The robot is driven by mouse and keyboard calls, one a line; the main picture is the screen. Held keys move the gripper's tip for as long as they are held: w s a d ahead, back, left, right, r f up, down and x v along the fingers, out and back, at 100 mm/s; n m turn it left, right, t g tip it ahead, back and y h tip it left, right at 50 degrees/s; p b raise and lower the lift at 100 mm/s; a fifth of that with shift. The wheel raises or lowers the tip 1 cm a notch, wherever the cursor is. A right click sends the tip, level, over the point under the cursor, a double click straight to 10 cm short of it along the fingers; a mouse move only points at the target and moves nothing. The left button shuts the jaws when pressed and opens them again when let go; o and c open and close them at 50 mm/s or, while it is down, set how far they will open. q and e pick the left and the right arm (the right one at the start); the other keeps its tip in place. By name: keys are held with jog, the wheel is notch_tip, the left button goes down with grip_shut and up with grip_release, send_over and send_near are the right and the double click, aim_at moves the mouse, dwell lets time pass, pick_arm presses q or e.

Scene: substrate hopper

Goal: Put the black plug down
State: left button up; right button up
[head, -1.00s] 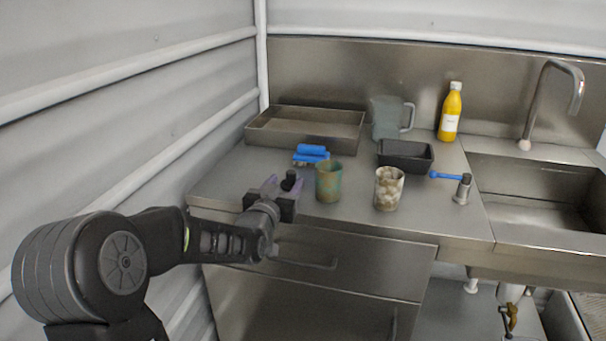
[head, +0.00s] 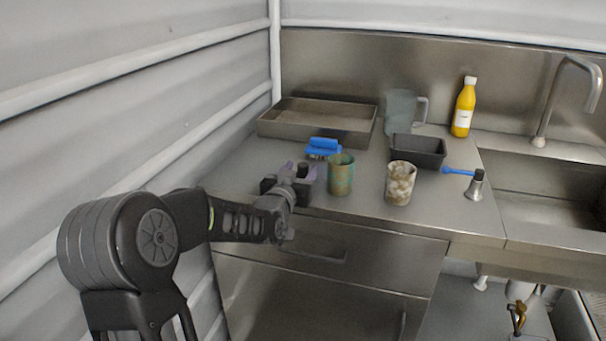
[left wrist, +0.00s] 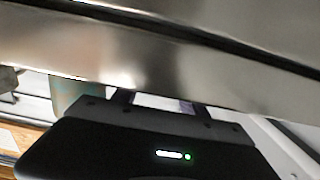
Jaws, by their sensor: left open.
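The black plug (head: 302,169) is a small dark piece at the front left of the steel counter (head: 235,180). It shows between the fingertips of my left gripper (head: 300,171), which is open around it. Whether a finger touches the plug, and whether its base rests on the counter, I cannot tell. In the left wrist view the dark gripper body (left wrist: 150,140) fills the bottom, with parts of the fingers beyond it. The plug is hidden there. My right gripper is not in view.
A green-brown cup (head: 341,175) stands close right of the gripper, with a mottled cup (head: 400,184) farther right. A blue-handled item (head: 322,148) lies behind. A steel tray (head: 318,120), black tub (head: 418,151), jug (head: 401,111) and yellow bottle (head: 464,108) stand farther back.

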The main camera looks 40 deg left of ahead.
aim_at(306, 163)
pick_arm(q)
jog(key=x, duration=0.4)
jog(key=shift+w, duration=0.4)
grip_shut()
dwell(0.5)
